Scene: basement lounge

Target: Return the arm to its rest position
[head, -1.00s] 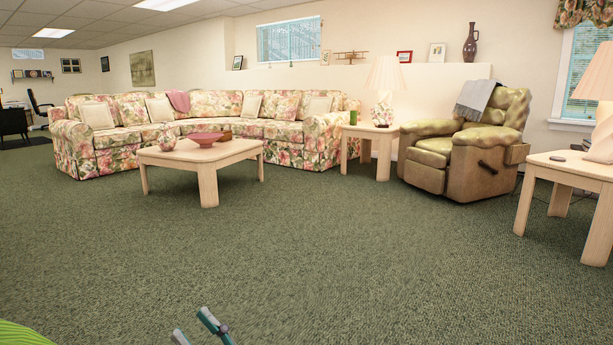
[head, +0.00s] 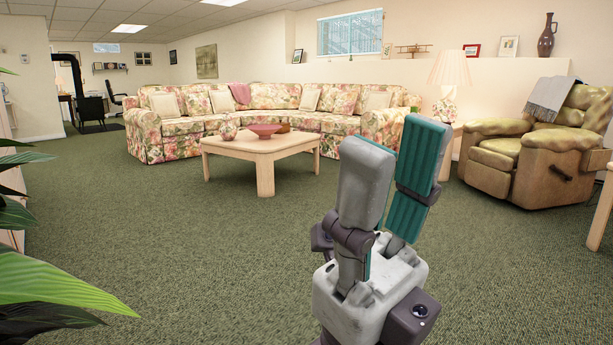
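My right gripper (head: 397,140) rises from the bottom, right of centre, with its fingers pointing up. Its two grey fingers with teal pads stand a little apart, and nothing shows between them. It is above the green carpet and blocks part of the view toward the right end of the sofa and the side table. My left gripper is not in view.
A wooden coffee table (head: 240,147) with a reddish bowl (head: 264,130) stands before the floral sofa (head: 160,140). A recliner (head: 545,150) is at right. Plant leaves (head: 50,285) reach in at lower left. The middle carpet is clear.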

